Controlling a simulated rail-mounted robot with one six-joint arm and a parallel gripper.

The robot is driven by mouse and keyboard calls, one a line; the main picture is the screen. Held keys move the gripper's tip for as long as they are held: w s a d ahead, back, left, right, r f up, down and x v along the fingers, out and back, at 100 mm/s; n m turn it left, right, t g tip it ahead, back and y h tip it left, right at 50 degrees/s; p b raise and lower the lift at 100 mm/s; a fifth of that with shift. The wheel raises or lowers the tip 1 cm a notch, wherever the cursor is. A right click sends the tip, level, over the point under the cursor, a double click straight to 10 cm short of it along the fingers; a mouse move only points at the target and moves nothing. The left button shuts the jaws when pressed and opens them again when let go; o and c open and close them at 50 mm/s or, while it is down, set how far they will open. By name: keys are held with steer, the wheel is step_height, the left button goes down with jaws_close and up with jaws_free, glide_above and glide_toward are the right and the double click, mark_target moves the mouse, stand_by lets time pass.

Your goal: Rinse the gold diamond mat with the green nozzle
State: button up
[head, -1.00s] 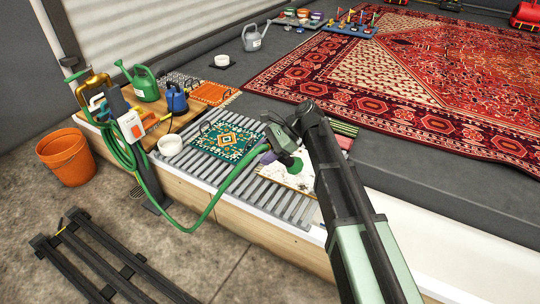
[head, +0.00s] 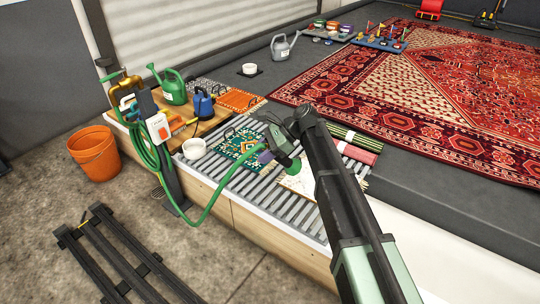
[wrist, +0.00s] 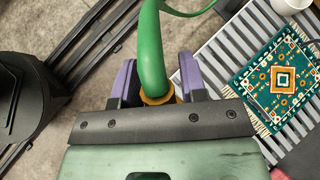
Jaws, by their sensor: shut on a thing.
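A teal mat with a gold-and-white diamond at its centre (head: 232,146) lies flat on the grey slatted grate. It also shows at the right of the wrist view (wrist: 285,80). My gripper (head: 271,155) is shut on the green nozzle (head: 293,168), just right of the teal mat in the head view. The nozzle's round green head hangs over a pale mat (head: 300,184), which my arm partly hides. In the wrist view, purple fingers close around the nozzle's gold collar (wrist: 157,98). No water is visible.
The green hose (head: 205,213) runs from the nozzle to a post (head: 165,150) at left. A white bowl (head: 194,148) stands on the grate's left end. Rolled mats (head: 358,152) lie right of my arm. A black rack (head: 112,262) is on the floor.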

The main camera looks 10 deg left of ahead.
steer(key=w+a, duration=0.4)
steer(key=a, duration=0.3)
steer(key=w+a, duration=0.3)
steer(key=a, duration=0.4)
steer(key=shift+w+d, duration=1.4)
steer(key=shift+w, duration=1.8)
steer(key=s+d, duration=0.5)
steer(key=d, duration=0.7)
steer(key=s+d, duration=0.6)
steer(key=d, duration=0.6)
steer(key=shift+s+d, duration=0.25)
steer(key=shift+d, duration=0.05)
steer(key=shift+r, duration=0.1)
step_height(320, 180, up, 19)
steer(key=p, duration=1.9)
